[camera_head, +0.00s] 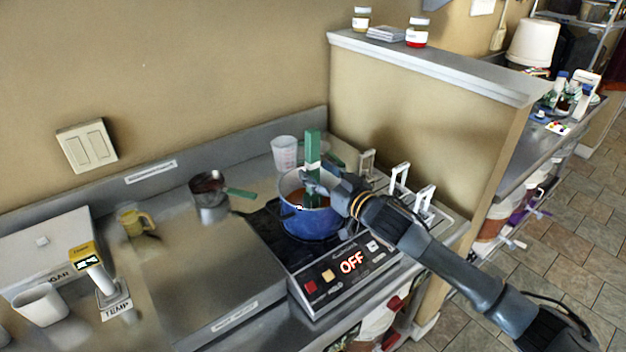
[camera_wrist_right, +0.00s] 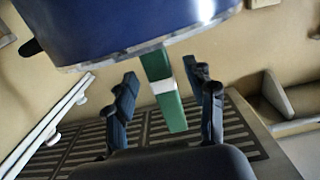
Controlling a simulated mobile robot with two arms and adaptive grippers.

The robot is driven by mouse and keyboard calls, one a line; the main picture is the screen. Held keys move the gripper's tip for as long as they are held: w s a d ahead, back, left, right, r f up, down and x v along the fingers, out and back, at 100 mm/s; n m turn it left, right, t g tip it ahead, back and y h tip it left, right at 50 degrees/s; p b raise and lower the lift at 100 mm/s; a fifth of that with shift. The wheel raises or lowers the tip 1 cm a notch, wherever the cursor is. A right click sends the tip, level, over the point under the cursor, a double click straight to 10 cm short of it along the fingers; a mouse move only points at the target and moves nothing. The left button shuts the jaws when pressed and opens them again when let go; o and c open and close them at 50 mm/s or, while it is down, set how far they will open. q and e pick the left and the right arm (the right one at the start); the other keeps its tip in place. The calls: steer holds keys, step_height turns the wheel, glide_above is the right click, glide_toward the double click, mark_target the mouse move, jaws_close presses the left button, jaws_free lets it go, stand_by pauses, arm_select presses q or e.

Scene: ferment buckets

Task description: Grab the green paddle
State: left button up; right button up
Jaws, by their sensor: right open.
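The green paddle (camera_head: 312,146) stands nearly upright in the blue pot (camera_head: 315,222), its handle rising above the rim with a white band around it. Its lower end is hidden in the pot. My right gripper (camera_head: 314,182) reaches in from the right at the handle, just above the pot. In the right wrist view the green paddle (camera_wrist_right: 163,82) lies between the two spread fingers of my right gripper (camera_wrist_right: 166,92), with a gap on each side. The blue pot (camera_wrist_right: 130,25) fills the top of that view. My left gripper is not in view.
The pot sits on a black burner with a control panel (camera_head: 345,265) reading OFF. A clear measuring cup (camera_head: 285,153) stands behind it, and a small pot (camera_head: 210,200) with a green handle is to the left. A partition wall (camera_head: 430,125) rises at right.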

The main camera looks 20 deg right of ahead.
steer(key=shift+x, duration=1.4)
steer(key=shift+f, duration=0.1)
steer(key=shift+s+d, duration=0.1)
steer(key=shift+c, duration=0.4)
jaws_close()
